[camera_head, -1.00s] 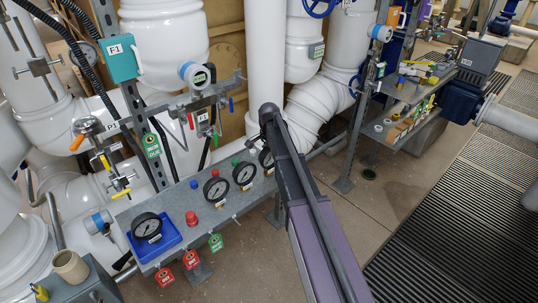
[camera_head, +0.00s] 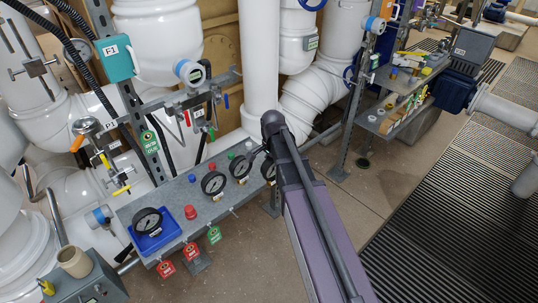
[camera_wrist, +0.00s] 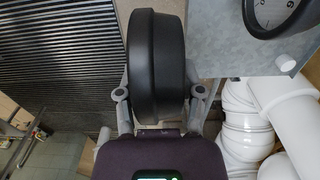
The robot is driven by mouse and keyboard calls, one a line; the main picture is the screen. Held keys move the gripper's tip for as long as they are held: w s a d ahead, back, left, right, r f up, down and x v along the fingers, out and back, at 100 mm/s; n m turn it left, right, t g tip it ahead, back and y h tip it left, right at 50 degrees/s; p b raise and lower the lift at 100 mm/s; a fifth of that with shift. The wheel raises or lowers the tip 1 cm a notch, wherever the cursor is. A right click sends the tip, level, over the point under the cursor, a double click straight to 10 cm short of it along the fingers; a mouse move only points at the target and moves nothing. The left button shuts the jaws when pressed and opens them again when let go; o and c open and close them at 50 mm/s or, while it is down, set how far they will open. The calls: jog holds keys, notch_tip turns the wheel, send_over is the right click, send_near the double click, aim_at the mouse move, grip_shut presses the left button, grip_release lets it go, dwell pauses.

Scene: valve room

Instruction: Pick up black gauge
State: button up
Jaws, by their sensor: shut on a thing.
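My gripper (camera_wrist: 160,94) is shut on a black gauge (camera_wrist: 156,55), with a finger on each side of its casing. The gauge is edge-on in the wrist view, so its dial is hidden there. In the head view a gauge (camera_head: 268,169) shows partly beside my arm, which hides my gripper. One gauge (camera_wrist: 275,14) on the shelf also shows in the wrist view.
Red knobs (camera_head: 190,212) and a blue knob (camera_head: 192,179) stand on the shelf, and red and green tags (camera_head: 191,251) hang at its front. White pipes (camera_head: 262,60) rise behind. A second shelf (camera_head: 395,105) holds small parts. The floor (camera_head: 345,220) by the grating is clear.

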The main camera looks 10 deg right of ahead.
jog(key=shift+s+r, duration=0.1)
jog(key=shift+s, duration=1)
jog(key=o, duration=0.3)
jog(key=shift+c, duration=1.3)
